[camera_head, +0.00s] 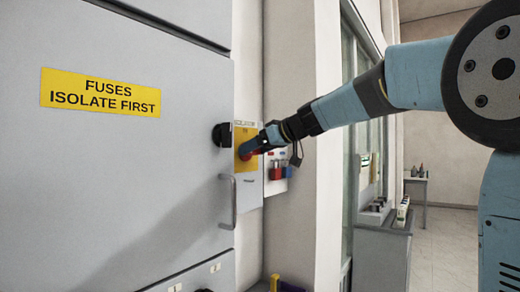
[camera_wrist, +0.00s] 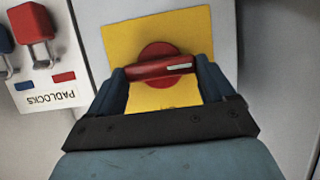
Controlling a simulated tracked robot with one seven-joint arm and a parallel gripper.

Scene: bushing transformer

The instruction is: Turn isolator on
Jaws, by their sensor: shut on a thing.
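The isolator is a red rotary handle (camera_wrist: 160,66) on a yellow plate (camera_wrist: 122,37), fixed to a grey box on the wall. In the wrist view my gripper (camera_wrist: 160,72) has one finger at each end of the handle's red bar and is shut on it. The bar lies nearly level across the picture, tilted slightly. In the head view my arm reaches in from the right, and my gripper (camera_head: 256,147) is at the yellow plate (camera_head: 243,135). There the gripper hides most of the handle.
A padlock board (camera_wrist: 48,96) with red and blue padlocks hangs beside the isolator. A grey cabinet (camera_head: 120,190) with a black knob (camera_head: 222,135) and a bar handle (camera_head: 230,201) stands at left.

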